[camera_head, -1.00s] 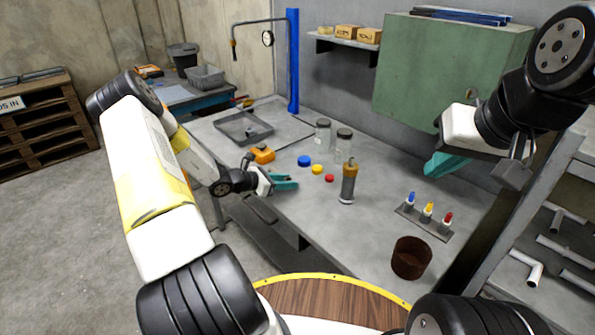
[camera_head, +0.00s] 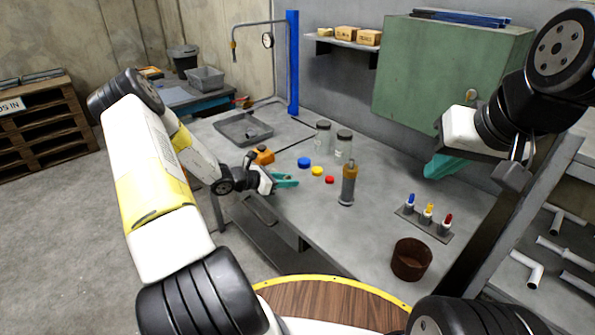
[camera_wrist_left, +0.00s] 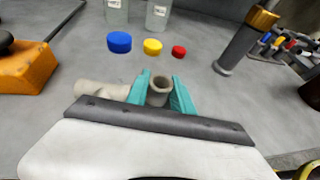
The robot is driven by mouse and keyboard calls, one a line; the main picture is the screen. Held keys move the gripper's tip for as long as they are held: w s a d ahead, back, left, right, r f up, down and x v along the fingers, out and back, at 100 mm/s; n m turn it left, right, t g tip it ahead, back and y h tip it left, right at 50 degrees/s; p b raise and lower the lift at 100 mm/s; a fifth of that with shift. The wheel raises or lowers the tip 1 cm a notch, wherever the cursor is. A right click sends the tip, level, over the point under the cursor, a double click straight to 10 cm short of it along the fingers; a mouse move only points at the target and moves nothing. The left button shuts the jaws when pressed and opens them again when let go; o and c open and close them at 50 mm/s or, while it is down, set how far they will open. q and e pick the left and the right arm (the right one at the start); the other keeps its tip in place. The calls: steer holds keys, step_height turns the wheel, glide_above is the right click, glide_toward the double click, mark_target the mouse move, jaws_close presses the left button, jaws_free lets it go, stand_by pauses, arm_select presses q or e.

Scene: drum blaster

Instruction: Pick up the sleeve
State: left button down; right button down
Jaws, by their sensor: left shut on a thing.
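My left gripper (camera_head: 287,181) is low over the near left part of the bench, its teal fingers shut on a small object. In the left wrist view, the fingers (camera_wrist_left: 160,88) grip a short, hollow, grey-beige tube, which appears to be the sleeve (camera_wrist_left: 159,92); its round open end faces up. In the head view the fingers mostly hide it. A similar beige piece (camera_wrist_left: 98,91) shows left of the fingers; I cannot tell whether it joins the tube. My right gripper (camera_head: 440,166) is raised near the green cabinet, and its finger opening is unclear.
Blue (camera_head: 304,162), yellow (camera_head: 317,171) and red (camera_head: 329,180) caps lie beyond the left gripper. A brass-topped cylinder (camera_head: 348,186), two jars, an orange tool (camera_head: 263,155), a brown cup (camera_head: 411,260) and a rack (camera_head: 425,225) stand on the bench.

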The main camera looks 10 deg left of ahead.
arm_select(q)
step_height(320, 180, up, 3)
steer(key=shift+f, duration=0.1)
steer(key=s+a+r, duration=0.1)
steer(key=s+a, duration=0.8)
steer(key=a, duration=0.3)
steer(key=shift+s+a, duration=0.3)
steer(key=shift+a, duration=0.1)
